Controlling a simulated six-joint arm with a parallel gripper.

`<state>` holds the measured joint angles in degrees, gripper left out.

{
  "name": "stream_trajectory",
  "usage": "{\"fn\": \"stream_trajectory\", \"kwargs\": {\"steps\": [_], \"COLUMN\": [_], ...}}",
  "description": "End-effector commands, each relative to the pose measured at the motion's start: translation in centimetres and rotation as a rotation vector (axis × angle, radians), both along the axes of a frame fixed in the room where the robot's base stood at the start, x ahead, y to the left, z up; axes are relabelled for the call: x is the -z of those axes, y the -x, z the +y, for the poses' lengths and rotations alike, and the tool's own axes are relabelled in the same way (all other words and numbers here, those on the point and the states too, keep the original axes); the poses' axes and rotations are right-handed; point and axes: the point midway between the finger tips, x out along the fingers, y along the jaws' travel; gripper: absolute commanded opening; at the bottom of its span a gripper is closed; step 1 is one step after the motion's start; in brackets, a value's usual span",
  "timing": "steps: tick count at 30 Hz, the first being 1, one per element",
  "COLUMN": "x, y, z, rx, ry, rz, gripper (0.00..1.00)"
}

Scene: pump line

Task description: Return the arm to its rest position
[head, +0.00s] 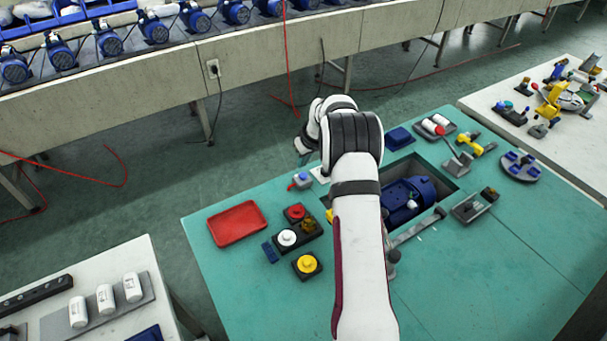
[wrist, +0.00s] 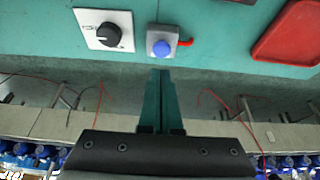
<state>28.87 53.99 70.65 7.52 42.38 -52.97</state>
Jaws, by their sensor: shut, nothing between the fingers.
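My arm (head: 356,240) reaches from the bottom of the head view across the teal table (head: 450,290), bent at its elbow over the far side. My gripper (wrist: 161,74) shows in the wrist view with its two teal fingers together and nothing between them. In that view the fingertips appear just short of a grey box with a blue button (wrist: 161,42) at the table's edge. In the head view my gripper (head: 303,150) is partly hidden by my wrist, near the far edge of the table.
A white plate with a black knob (wrist: 105,30) lies near the button box. A red tray (head: 237,223) and a block with coloured buttons (head: 297,234) stand left of my arm. A blue motor (head: 408,198) sits in a recess to its right. The table's front right is clear.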

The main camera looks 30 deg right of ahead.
Motion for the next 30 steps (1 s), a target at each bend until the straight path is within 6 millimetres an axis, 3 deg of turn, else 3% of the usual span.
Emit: {"fn": "stream_trajectory", "kwargs": {"steps": [6,21,23,26,27,29,30], "x": [-2.6,-3.5,-5.3,-10.3,-12.3,-14.7,-15.9], "y": [0.0,0.2,0.9,4.7,7.2,11.6,14.9], "z": [0.0,0.7,2.6,8.9,11.9,16.1,18.6], "rx": [0.000,0.004,0.015,0.061,0.087,0.133,0.166], "ry": [0.001,-0.007,-0.029,-0.097,-0.129,-0.169,-0.193], "rz": [-0.001,0.003,0.016,0.071,0.104,0.157,0.193], "gripper": [0.00,0.00,0.00,0.00,0.00,0.00,0.00]}}
